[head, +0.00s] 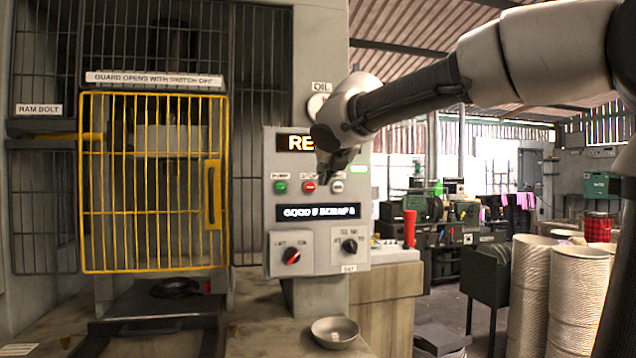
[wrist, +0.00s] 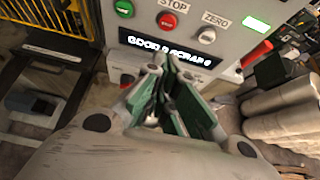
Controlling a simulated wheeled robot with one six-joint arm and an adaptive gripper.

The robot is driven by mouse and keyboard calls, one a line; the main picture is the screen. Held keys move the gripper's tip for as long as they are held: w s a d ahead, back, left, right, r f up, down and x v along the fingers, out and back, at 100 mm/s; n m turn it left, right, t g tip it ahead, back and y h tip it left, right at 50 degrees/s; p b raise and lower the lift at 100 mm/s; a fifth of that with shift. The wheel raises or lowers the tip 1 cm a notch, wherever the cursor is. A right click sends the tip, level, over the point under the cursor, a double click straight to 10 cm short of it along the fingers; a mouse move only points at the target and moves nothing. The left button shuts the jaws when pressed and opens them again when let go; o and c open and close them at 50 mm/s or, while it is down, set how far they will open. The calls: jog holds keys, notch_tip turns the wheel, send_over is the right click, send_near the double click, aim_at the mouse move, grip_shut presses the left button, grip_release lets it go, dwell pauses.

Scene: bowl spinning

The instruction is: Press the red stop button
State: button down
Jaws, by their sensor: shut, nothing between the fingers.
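The red stop button (head: 309,186) is in the middle of the button row on the grey control panel (head: 268,215). In the wrist view the red button (wrist: 167,20) shows under the STOP label, near the top. A green button (head: 280,187) is to its left and a white ZERO button (wrist: 207,36) to its right. My gripper (head: 325,177) is shut and empty, in front of the panel by the red button in the head view. In the wrist view my gripper (wrist: 162,62) shows its tips below the red button, with a visible gap; contact is not seen.
A yellow barred guard (head: 150,268) stands shut at left. Two knobs sit low on the panel, the red one (head: 291,255) at left. A bowl (head: 334,332) sits on the bench below. A red handle (head: 409,228) stands right of the panel. My arm partly hides the upper display.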

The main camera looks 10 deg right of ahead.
aim_at(310, 187)
jog(key=shift+w+r+x, duration=0.15)
jog(key=shift+r+x, duration=0.15)
jog(key=shift+x, duration=1.85)
jog(key=shift+w+r+x, duration=0.2)
jog(key=shift+r+x, duration=0.05)
jog(key=shift+x, duration=1.9)
jog(key=shift+w+r+x, duration=0.15)
jog(key=shift+r+x, duration=0.15)
jog(key=shift+x, duration=1.8)
